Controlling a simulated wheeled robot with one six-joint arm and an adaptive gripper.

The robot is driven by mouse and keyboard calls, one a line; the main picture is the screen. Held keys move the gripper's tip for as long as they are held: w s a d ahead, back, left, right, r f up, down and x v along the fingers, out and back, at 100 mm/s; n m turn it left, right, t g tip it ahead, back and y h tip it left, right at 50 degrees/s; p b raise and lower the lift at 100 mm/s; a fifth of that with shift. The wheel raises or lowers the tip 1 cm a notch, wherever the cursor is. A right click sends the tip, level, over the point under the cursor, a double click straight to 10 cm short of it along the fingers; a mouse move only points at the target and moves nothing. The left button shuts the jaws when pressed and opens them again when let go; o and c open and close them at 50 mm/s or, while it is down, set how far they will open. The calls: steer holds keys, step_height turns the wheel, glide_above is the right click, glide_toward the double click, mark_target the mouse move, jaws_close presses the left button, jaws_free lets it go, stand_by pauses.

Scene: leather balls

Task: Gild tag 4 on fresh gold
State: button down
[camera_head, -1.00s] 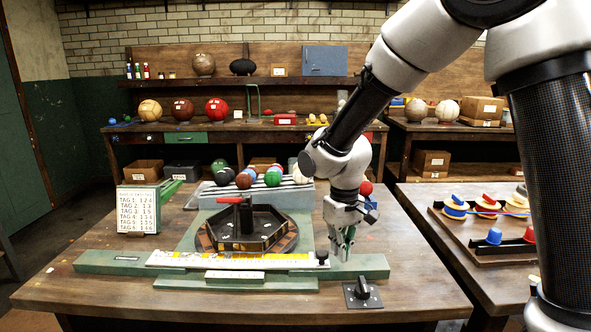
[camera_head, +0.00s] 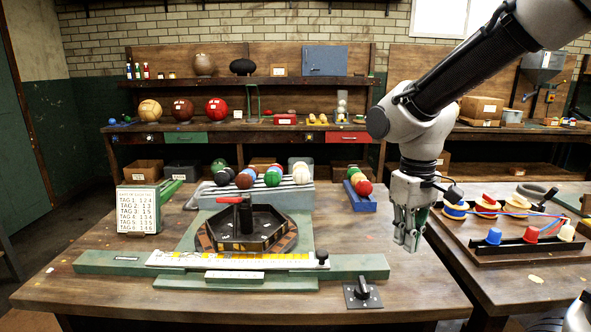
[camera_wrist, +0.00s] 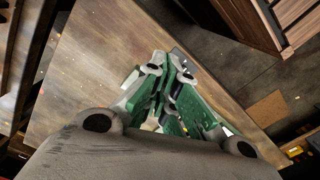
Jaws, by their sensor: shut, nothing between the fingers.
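My gripper (camera_head: 408,246) is shut and empty, pointing down over the right edge of the front bench. In the wrist view its green fingertips (camera_wrist: 178,62) meet above bare wood and floor. A white card (camera_head: 138,209) at the left of the bench lists several tags with numbers; the tag 4 line is too small to read surely. A white and yellow scale strip (camera_head: 230,260) lies along a green rail, with a black knob (camera_head: 322,257) at its right end. Behind it is a dark hexagonal tray (camera_head: 268,225) with a red handle (camera_head: 231,200).
A black rotary switch (camera_head: 362,292) sits at the bench front. Coloured balls lie on a ridged rack (camera_head: 262,190) and in a blue tray (camera_head: 361,200). The right bench carries a board (camera_head: 500,250) with coloured cups. Bare wood is free right of the rail.

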steer(key=s+d+r+m+t, duration=0.4)
steer(key=s+d+r, duration=0.4)
steer(key=d, duration=0.6)
steer(key=shift+s+r+m+t, duration=0.25)
steer(key=shift+s+m, duration=0.25)
steer(key=shift+s, duration=0.75)
steer(key=shift+a, duration=0.15)
